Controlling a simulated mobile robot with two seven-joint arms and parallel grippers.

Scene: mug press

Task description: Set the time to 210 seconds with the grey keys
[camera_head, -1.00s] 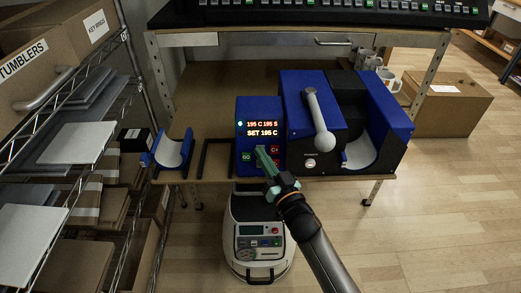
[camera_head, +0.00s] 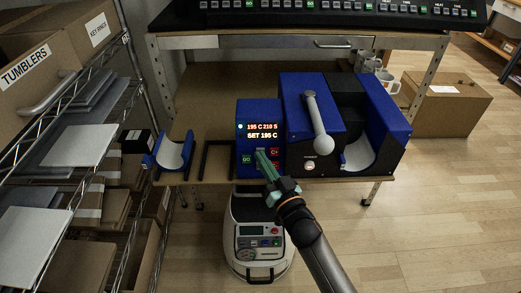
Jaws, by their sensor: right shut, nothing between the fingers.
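The blue control box (camera_head: 259,110) of the mug press stands on the bench. Its display (camera_head: 262,130) reads "195 C 210 S" above "SET 195 C". A red C+ key (camera_head: 275,152) and a green GO key (camera_head: 247,158) show on its front. My right gripper (camera_head: 260,152) is shut and empty, its tips at the key panel between these keys. It covers the grey keys, so I cannot tell whether it touches one. My left gripper is not in view.
The blue press body (camera_head: 312,95) with its grey lever (camera_head: 318,120) stands right of the box. A blue cradle (camera_head: 172,155) and a black frame (camera_head: 216,150) are to the left. Mugs (camera_head: 388,84) stand at the back right. A wire shelf (camera_head: 125,100) stands at left.

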